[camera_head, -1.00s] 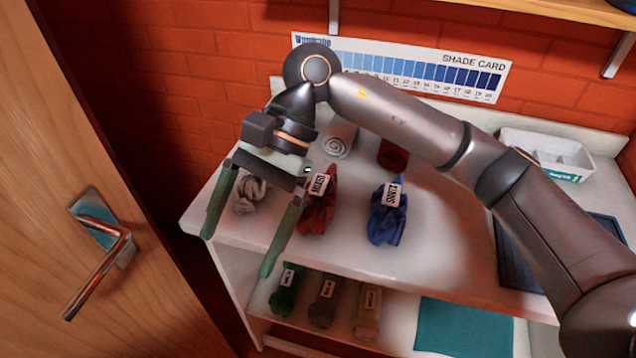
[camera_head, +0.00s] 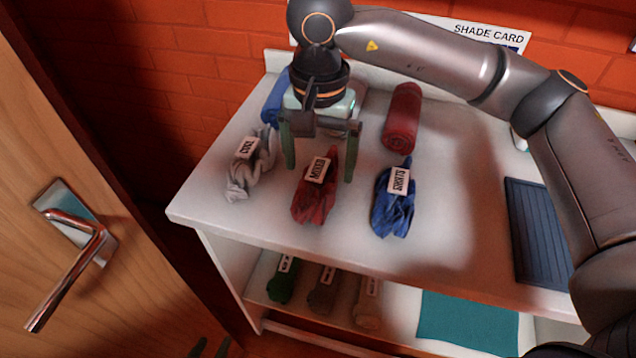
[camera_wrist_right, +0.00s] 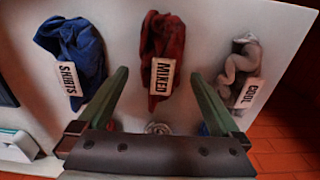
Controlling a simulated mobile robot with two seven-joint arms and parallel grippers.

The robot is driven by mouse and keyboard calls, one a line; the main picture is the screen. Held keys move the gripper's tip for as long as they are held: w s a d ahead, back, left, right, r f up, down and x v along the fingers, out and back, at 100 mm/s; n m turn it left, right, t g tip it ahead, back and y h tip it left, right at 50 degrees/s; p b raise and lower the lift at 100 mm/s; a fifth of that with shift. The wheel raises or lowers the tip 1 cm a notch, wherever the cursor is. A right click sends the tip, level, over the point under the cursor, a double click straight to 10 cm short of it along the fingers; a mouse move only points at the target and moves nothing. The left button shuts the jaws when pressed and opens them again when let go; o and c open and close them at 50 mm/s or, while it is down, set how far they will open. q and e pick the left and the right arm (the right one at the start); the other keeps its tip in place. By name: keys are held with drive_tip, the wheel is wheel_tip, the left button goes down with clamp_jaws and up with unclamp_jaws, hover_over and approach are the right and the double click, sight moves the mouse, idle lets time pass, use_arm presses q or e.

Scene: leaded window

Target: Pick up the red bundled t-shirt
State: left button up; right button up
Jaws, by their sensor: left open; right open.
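The red bundled t-shirt (camera_head: 314,205) with a white tag reading MIXED lies on the white shelf top, between a grey bundle and a blue bundle. It also shows in the right wrist view (camera_wrist_right: 162,42), framed between my right fingers. My right gripper (camera_head: 320,172) is open and empty, pointing down, over the back part of the red bundle; it also shows in the wrist view (camera_wrist_right: 159,76). No contact with the cloth is clear.
The grey bundle (camera_head: 241,180) and blue bundle (camera_head: 392,212) lie close on either side. A red roll (camera_head: 402,118) and a blue roll (camera_head: 272,108) lie behind. A dark ridged tray (camera_head: 537,240) is at right. A wooden door (camera_head: 50,130) stands at left.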

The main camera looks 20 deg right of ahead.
wheel_tip(320, 180, down, 5)
drive_tip(key=shift+a+f, duration=0.1)
drive_tip(key=shift+c, duration=0.4)
drive_tip(key=shift+w, duration=0.1)
drive_tip(key=c, duration=1.2)
